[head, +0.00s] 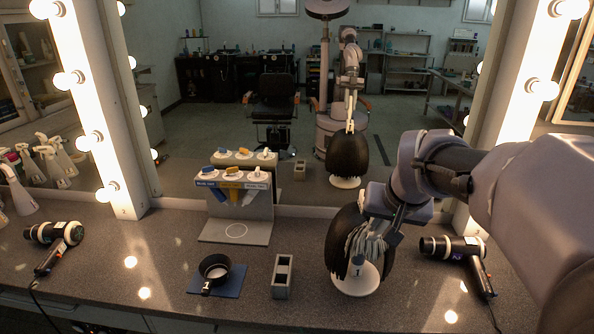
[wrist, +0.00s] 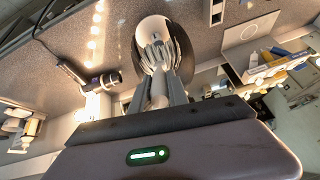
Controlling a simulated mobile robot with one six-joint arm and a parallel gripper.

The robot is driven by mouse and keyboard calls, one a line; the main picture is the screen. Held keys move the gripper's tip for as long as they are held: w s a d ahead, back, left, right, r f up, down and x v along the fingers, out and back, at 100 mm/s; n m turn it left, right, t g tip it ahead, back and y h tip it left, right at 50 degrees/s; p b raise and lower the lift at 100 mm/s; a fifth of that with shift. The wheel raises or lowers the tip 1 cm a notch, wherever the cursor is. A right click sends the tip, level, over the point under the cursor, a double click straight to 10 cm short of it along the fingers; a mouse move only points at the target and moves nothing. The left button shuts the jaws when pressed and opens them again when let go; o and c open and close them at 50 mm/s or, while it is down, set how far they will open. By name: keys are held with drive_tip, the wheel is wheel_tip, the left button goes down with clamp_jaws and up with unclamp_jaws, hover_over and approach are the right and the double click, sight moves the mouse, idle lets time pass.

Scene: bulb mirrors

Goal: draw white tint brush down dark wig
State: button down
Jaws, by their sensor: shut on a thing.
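The dark wig (head: 343,232) stands on a white base (head: 356,284) on the counter before the mirror; its dark edge also shows in the wrist view (wrist: 183,50). My gripper (head: 388,222) is at the wig's upper right side. In the wrist view my gripper (wrist: 158,92) is shut on a pale shaft, apparently the white tint brush (wrist: 158,86). Its far end is hidden against several pale grey strands (head: 366,243) over the wig's near side. I cannot tell exactly where the bristles touch. The mirror shows the wig's dark other side.
A brush rack (head: 238,232) with blue, yellow and white pieces stands left. A black bowl (head: 215,268) on a blue mat (head: 232,286) and a grey holder (head: 282,276) are front left. Hair dryers lie right (head: 455,247) and far left (head: 58,236).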

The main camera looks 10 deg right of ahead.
drive_tip(key=s+r+p, duration=0.3)
drive_tip(key=s+p, duration=0.1)
drive_tip(key=s, duration=0.2)
drive_tip(key=w+f, duration=0.1)
drive_tip(key=w, duration=0.1)
drive_tip(key=w+f+b, duration=0.1)
drive_tip(key=w, duration=0.1)
drive_tip(key=w+f, duration=0.1)
drive_tip(key=w, duration=0.1)
drive_tip(key=shift+d+b, duration=0.15)
drive_tip(key=shift+b, duration=0.15)
drive_tip(key=shift+w+d+f, duration=0.1)
drive_tip(key=shift+w+f, duration=0.1)
drive_tip(key=shift+w, duration=0.25)
drive_tip(key=shift+w+d+f, duration=0.1)
drive_tip(key=shift+w+f, duration=0.1)
drive_tip(key=shift+w, duration=0.25)
drive_tip(key=shift+f+b, duration=0.1)
drive_tip(key=shift+b, duration=0.4)
